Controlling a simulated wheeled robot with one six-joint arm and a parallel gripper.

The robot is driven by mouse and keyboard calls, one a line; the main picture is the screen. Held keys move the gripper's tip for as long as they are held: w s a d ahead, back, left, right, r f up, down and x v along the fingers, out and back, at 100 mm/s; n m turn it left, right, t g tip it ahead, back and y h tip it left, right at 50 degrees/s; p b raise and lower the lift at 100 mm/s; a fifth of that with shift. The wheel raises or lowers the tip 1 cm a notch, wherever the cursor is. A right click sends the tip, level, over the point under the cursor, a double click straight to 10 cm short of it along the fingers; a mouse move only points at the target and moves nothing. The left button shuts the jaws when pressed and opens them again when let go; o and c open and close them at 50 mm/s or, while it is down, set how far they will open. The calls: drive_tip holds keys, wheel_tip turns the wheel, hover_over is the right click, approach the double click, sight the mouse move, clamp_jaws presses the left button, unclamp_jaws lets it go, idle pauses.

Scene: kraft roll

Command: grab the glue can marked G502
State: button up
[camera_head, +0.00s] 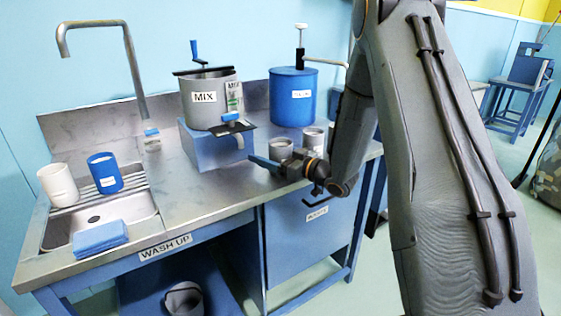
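No marking G502 can be read in this view. Small grey cans stand on the steel counter right of the MIX pot, one (281,149) close to my gripper and another (314,139) just behind it. A white can (58,185) and a blue can (104,173) with a white label stand on the drying rack at the left; their print is too small to read. My gripper (272,164) is low over the counter's right part, in front of the nearest grey can. Its fingers show edge-on, so their opening and any contact with the can cannot be told.
The grey MIX pot (203,101) stands on a blue block, beside a large blue tank (292,99). A tall tap (132,65) rises over the sink (137,208). A folded blue cloth (100,238) lies at the sink's front edge. The counter (205,200) is clear at front centre.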

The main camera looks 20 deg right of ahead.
drive_tip(key=c, duration=1)
drive_tip(key=shift+r, duration=0.15)
